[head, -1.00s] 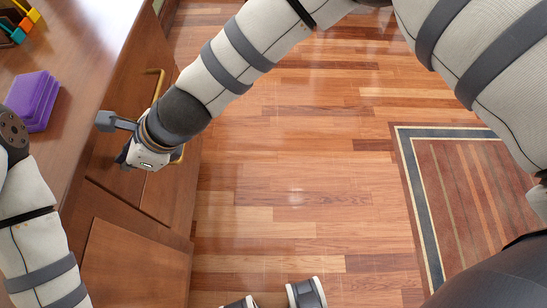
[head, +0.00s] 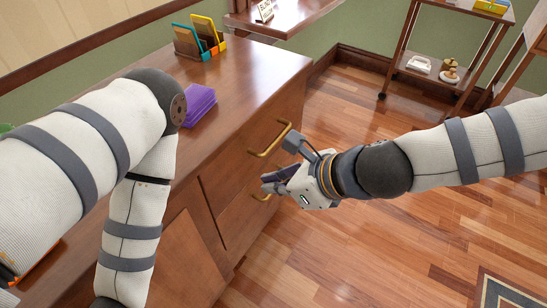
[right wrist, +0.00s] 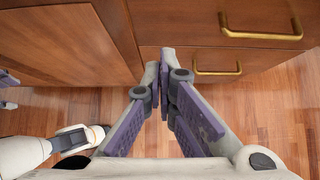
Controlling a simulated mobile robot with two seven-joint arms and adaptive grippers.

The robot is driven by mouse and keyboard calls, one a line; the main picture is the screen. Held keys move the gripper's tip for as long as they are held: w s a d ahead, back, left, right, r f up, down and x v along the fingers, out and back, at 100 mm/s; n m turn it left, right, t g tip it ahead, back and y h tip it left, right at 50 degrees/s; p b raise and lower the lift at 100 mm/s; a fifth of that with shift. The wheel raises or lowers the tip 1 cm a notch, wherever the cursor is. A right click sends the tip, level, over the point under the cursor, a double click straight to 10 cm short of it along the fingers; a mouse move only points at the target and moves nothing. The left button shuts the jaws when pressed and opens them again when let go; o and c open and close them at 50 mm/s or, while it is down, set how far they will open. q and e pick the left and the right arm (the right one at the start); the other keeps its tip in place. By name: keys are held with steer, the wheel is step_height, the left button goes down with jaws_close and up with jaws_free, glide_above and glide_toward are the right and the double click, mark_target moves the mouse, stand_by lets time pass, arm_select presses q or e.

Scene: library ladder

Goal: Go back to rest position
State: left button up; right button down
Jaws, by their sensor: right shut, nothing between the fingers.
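My right gripper (head: 272,181) is in front of the wooden cabinet's drawers, close to the lower brass handle (head: 262,197) in the head view. In the right wrist view its purple-padded fingers (right wrist: 164,62) meet at the tips, shut and empty. They point toward the drawer fronts, apart from the handles. My left arm (head: 130,225) hangs down in front of the cabinet, and its gripper is outside the head view. A small purple and grey piece at the left edge of the right wrist view may be part of the left gripper.
The cabinet top (head: 235,85) bears a purple stack (head: 192,105) and a colourful organiser (head: 200,40). The upper brass handle (head: 270,140) sticks out near my right gripper. A wheeled shelf cart (head: 445,75) stands at the back right. The wooden floor (head: 400,235) is open.

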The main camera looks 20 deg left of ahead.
steer(key=s+d+f+n+g+h, duration=0.3)
steer(key=s+d+f+n+h, duration=0.2)
steer(key=s+d+f+n, duration=0.8)
arm_select(q)
steer(key=shift+w+r+t+p, duration=0.4)
steer(key=shift+w+r+p, duration=0.4)
steer(key=shift+w+r, duration=0.2)
arm_select(e)
steer(key=s+d+f+n+g+h, duration=0.2)
steer(key=s+d+n, duration=0.6)
steer(key=s+d, duration=1)
steer(key=shift+s+d+f+h, duration=0.2)
steer(key=shift+s+f+h, duration=0.1)
steer(key=shift+f+h, duration=0.4)
steer(key=shift+r, duration=0.15)
